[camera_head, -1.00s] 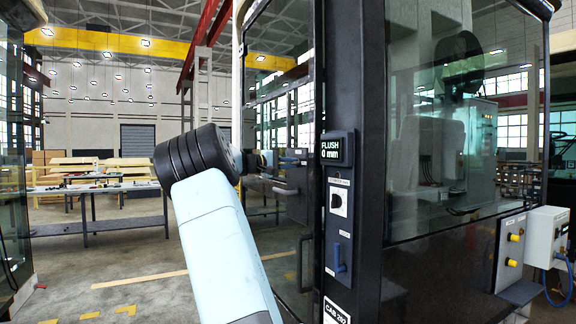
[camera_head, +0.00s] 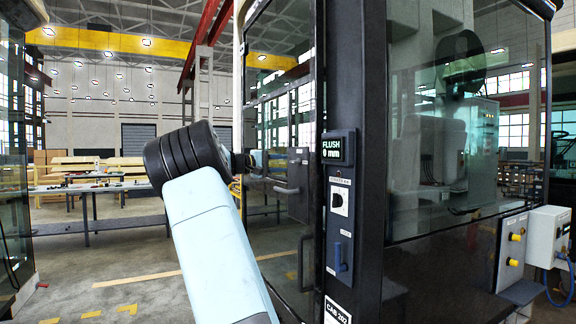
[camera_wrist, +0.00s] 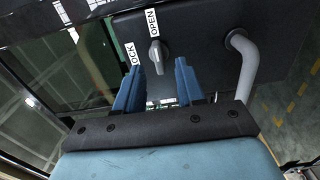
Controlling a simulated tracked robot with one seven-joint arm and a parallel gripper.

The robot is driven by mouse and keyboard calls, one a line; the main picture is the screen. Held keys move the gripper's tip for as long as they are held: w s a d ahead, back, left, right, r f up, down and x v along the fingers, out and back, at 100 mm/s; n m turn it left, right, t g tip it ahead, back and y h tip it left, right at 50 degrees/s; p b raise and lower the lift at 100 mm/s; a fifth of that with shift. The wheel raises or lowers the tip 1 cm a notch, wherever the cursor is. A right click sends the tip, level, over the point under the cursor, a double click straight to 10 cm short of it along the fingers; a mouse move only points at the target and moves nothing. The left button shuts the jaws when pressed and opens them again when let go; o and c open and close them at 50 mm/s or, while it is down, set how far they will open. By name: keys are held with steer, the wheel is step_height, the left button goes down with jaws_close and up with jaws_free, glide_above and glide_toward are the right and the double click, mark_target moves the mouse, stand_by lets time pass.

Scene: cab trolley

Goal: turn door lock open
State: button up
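The door lock is a small grey knob (camera_wrist: 155,55) on a dark plate (camera_wrist: 195,35) in the wrist view. Its lever points down in the picture, toward my gripper. A white OPEN label (camera_wrist: 152,22) and a partly hidden label ending in "OCK" (camera_wrist: 131,56) lie beside it. My gripper (camera_wrist: 158,68) is open, with one blue finger on each side of the lever's line. I cannot tell whether either finger touches the lever. In the head view my arm hides most of the gripper, close to the dark cab door (camera_head: 298,188); the knob cannot be made out there.
A grey bar handle (camera_wrist: 245,65) curves out from the plate right of the knob. In the head view, the cab post carries a display reading FLUSH 0 mm (camera_head: 336,148), a rotary switch (camera_head: 340,201) and a blue lever (camera_head: 340,257). A workbench (camera_head: 95,188) stands back left.

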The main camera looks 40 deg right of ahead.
steer(key=v, duration=0.9)
steer(key=shift+a, duration=0.2)
steer(key=shift+f, duration=0.15)
steer(key=s+a+f+n+t+y, duration=0.1)
steer(key=s+a+f+t+y, duration=0.25)
steer(key=s+f+y, duration=0.65)
steer(key=s+a+f+n+t+y, duration=0.1)
steer(key=s+a+f+t+y, duration=0.2)
steer(key=s+a, duration=1.1)
steer(key=s+a+f+n+t+y, duration=0.1)
steer(key=s+a+f+t+y, duration=0.2)
steer(key=s+a+f, duration=0.4)
steer(key=s+a+y, duration=0.1)
steer(key=s+a, duration=0.6)
steer(key=a, duration=0.1)
steer(key=shift+s+a+f, duration=0.3)
steer(key=shift+s+f, duration=0.05)
